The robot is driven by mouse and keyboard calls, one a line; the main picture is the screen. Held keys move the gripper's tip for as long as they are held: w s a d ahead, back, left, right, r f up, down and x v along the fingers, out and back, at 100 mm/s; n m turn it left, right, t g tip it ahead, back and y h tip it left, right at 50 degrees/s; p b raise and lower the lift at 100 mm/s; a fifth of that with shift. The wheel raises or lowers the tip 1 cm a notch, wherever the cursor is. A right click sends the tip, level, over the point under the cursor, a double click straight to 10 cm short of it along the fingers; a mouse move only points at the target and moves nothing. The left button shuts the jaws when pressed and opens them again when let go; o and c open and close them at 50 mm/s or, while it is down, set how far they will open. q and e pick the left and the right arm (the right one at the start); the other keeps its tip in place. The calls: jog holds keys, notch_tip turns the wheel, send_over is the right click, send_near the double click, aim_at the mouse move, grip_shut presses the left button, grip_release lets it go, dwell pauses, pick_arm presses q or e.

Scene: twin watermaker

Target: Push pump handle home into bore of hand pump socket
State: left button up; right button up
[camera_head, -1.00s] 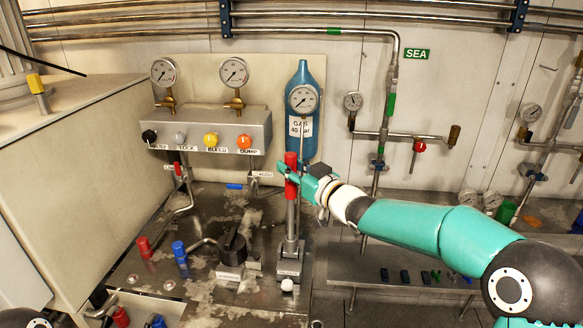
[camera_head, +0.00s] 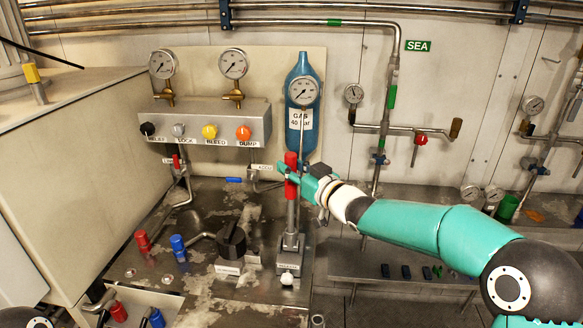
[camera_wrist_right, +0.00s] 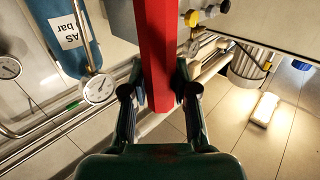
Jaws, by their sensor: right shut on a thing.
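The pump handle (camera_head: 291,160) is a red grip on a grey metal rod and stands about upright; its red grip also shows in the right wrist view (camera_wrist_right: 157,45). My right gripper (camera_head: 288,180) is shut around the red grip, coming from the right. The hand pump socket (camera_head: 289,262) stands below on the metal bench top, with a small label on its front. The rod runs down to the socket in line with it. I cannot tell how deep it sits in the bore. My left gripper is not in view.
A black knob (camera_head: 232,238) stands left of the socket, with red and blue fittings further left. A blue gas bottle (camera_head: 303,140) with a gauge is behind the handle. A valve panel (camera_head: 207,124) is at the back left. A pipe (camera_head: 387,130) rises to the right.

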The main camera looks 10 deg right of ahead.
jog(key=shift+f, duration=0.3)
jog(key=o, duration=1)
jog(key=shift+o, duration=0.2)
jog(key=shift+f, duration=0.1)
jog(key=shift+s, duration=0.1)
jog(key=v, duration=1.2)
